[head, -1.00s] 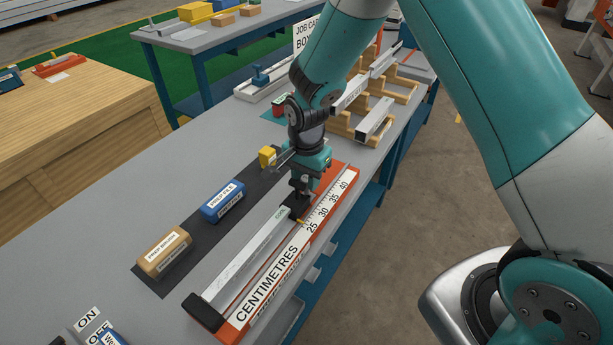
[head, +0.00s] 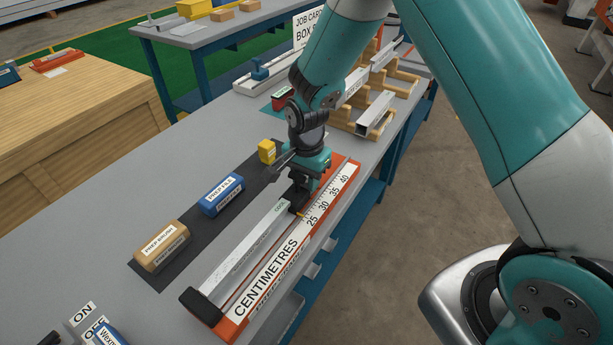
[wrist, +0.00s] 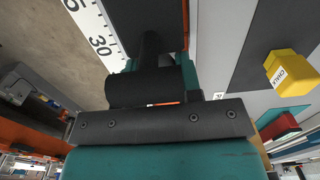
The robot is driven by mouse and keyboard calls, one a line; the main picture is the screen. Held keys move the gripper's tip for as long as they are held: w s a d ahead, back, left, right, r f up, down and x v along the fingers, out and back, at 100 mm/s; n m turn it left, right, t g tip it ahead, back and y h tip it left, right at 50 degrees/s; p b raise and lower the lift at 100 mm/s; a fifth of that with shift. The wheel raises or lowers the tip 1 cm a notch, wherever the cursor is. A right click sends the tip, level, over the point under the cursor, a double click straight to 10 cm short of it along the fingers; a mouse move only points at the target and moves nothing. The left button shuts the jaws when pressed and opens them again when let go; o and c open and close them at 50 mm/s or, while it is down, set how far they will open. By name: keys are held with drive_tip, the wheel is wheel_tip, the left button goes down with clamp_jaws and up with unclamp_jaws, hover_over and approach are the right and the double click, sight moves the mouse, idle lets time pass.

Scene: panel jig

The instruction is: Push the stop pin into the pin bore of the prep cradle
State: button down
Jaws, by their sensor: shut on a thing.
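The orange prep cradle (head: 232,327) lies along the table's right edge, with a white centimetre scale (head: 278,268) on it. A silver box-section bar (head: 245,250) lies in the cradle, its near end at a black end block (head: 201,306). My gripper (head: 300,203) is low over the far part of the cradle, by the bar's far end. In the wrist view its dark jaws (wrist: 150,88) are beside the scale. It is shut on the stop pin, which the jaws hide. The pin bore is hidden beneath the gripper, so I cannot tell how the pin sits to it.
A dark mat left of the cradle holds a tan prep brush (head: 160,246), a blue prep file (head: 222,195) and a yellow chalk block (head: 267,151). Wooden racks (head: 372,122) with metal bars stand beyond my arm. Grey table (head: 90,255) is clear left of the mat.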

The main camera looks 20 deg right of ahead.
drive_tip(key=shift+f, duration=0.4)
drive_tip(key=shift+r, duration=0.2)
drive_tip(key=shift+r+p, duration=0.95)
drive_tip(key=shift+r, duration=0.35)
idle(0.4)
drive_tip(key=shift+f+b, duration=0.7)
drive_tip(key=shift+f, duration=0.75)
idle(0.6)
drive_tip(key=c, duration=0.7)
unclamp_jaws()
